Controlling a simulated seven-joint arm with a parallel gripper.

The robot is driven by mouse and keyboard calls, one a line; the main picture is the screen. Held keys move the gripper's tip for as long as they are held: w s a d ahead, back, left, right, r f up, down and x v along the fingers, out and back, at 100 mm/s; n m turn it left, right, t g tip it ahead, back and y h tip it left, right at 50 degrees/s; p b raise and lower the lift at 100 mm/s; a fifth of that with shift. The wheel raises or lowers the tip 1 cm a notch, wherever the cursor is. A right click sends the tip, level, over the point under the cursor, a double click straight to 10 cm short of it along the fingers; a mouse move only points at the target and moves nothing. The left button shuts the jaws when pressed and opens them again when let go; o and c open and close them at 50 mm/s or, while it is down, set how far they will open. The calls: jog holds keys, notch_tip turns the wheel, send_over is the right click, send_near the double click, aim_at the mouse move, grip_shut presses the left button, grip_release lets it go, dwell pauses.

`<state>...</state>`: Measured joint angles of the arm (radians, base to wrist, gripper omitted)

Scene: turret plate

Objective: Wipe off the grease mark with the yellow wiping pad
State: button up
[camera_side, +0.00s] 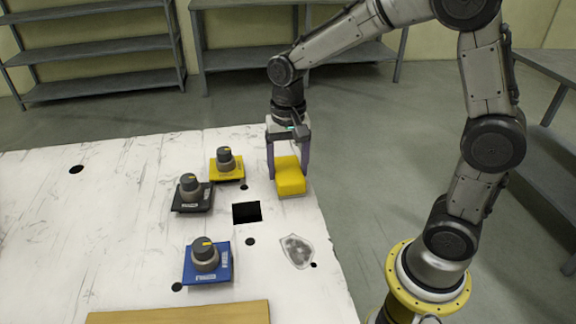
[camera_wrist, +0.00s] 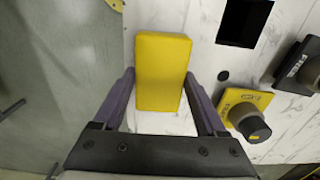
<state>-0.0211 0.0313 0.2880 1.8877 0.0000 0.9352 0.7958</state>
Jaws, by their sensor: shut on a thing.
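The yellow wiping pad (camera_side: 290,180) is a block near the far right edge of the white table. My gripper (camera_side: 287,170) is above and around it, with one finger on each side. In the wrist view the pad (camera_wrist: 162,72) lies between the two purple fingers of my gripper (camera_wrist: 160,92), which is shut on it. Whether the pad touches the table is hard to tell. The grease mark (camera_side: 297,250) is a grey smudge on the table, nearer the side camera than the pad, and looks apart from it.
Knobs on yellow (camera_side: 227,172), black (camera_side: 191,199) and blue (camera_side: 207,264) plates stand to the left. A black square opening (camera_side: 246,212) lies between them and the mark. Small dark holes dot the table (camera_side: 110,240). A wooden board (camera_side: 180,313) lies at the front.

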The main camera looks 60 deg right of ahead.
jog(key=shift+r, duration=3.5)
